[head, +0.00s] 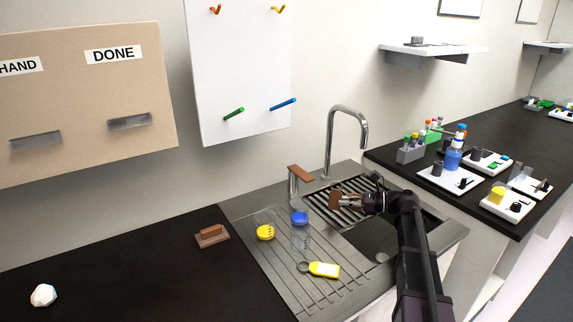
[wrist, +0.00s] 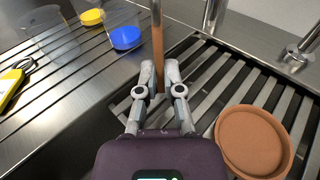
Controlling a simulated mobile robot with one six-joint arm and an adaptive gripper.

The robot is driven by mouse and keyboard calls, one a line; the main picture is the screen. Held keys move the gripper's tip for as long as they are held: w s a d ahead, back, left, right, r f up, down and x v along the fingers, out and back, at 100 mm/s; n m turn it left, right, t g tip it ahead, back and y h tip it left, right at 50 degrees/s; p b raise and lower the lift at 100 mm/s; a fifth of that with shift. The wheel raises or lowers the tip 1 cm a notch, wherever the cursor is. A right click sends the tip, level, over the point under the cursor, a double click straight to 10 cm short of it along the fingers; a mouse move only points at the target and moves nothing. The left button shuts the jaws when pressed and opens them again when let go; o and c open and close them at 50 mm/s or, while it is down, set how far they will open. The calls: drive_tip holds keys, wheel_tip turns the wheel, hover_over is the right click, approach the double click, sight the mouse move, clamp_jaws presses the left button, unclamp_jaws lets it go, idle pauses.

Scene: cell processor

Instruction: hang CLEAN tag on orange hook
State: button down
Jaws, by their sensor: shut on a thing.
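A yellow tag (head: 323,270) with a white part and a ring lies flat on the sink's ribbed drainboard. Its lettering is too small to read. Its edge also shows in the wrist view (wrist: 8,86). The orange hook (head: 215,10) is at the upper left of the white wall board. My gripper (head: 345,201) is over the slatted sink rack, right of and beyond the tag. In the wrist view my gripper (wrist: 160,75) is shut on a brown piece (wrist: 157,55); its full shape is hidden. The tag is apart from my gripper.
Yellow (head: 278,9), green (head: 234,113) and blue (head: 284,104) hooks share the board. Clear cups with a yellow lid (head: 265,232) and blue lid (head: 299,217) stand near the tag. A tall faucet (head: 345,125) rises behind the sink. The left counter is mostly clear.

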drive_tip(key=x, duration=0.4)
drive_tip(key=r+x, duration=0.1)
drive_tip(key=x, duration=0.4)
drive_tip(key=r+x, duration=0.1)
drive_tip(key=x, duration=0.3)
drive_tip(key=shift+w+a, duration=0.1)
drive_tip(key=shift+a, duration=0.4)
drive_tip(key=x, duration=0.3)
drive_tip(key=shift+a+r, duration=0.15)
drive_tip(key=shift+a, duration=0.15)
drive_tip(key=shift+a+f+b, duration=0.15)
drive_tip(key=shift+f+b, duration=0.15)
drive_tip(key=shift+f+b, duration=0.35)
drive_tip(key=shift+f, duration=0.15)
